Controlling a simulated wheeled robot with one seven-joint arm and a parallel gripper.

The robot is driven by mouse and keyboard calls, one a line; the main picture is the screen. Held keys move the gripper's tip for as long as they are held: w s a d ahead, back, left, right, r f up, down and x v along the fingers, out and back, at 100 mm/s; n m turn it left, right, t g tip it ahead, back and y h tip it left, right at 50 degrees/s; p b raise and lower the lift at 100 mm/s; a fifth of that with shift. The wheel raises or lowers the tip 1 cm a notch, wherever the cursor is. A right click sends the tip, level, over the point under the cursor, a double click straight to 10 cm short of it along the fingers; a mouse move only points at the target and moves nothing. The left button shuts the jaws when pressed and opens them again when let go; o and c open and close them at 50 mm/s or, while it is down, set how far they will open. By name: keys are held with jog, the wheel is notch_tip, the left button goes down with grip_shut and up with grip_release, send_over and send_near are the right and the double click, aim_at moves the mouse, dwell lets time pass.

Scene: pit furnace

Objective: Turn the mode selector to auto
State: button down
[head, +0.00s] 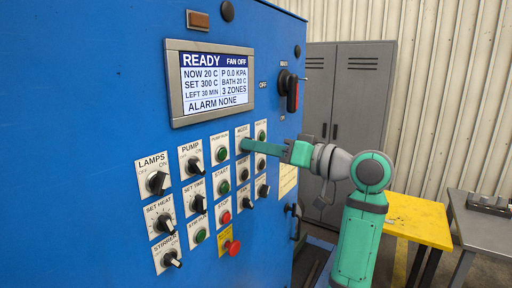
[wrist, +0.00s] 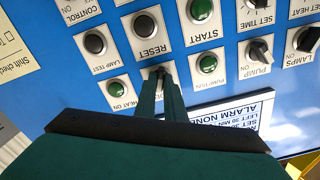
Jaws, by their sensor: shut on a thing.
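The mode selector's plate, labelled MODE (head: 242,131), is in the upper row of the blue panel in the head view. My gripper (head: 246,146) reaches it from the right, with its fingers over the knob, which they hide there. In the wrist view, turned upside down, my gripper (wrist: 160,78) is shut on the dark selector knob (wrist: 159,71), of which only a little shows between the fingertips. The selector's markings are mostly covered, so I cannot tell which position it points to.
A display (head: 215,80) reads READY and FAN OFF. Close by are the PUMP knob (head: 194,165), START button (head: 223,187), RESET button (wrist: 145,24) and a red mushroom button (head: 232,247). A yellow table (head: 420,220) stands right.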

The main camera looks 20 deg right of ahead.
jog(key=shift+m, duration=0.6)
jog(key=c, duration=1.8)
grip_release()
jog(key=shift+c, duration=0.2)
jog(key=v, duration=1)
jog(key=shift+s+d, duration=0.25)
jog(key=shift+s, duration=0.1)
jog(key=shift+w, duration=0.1)
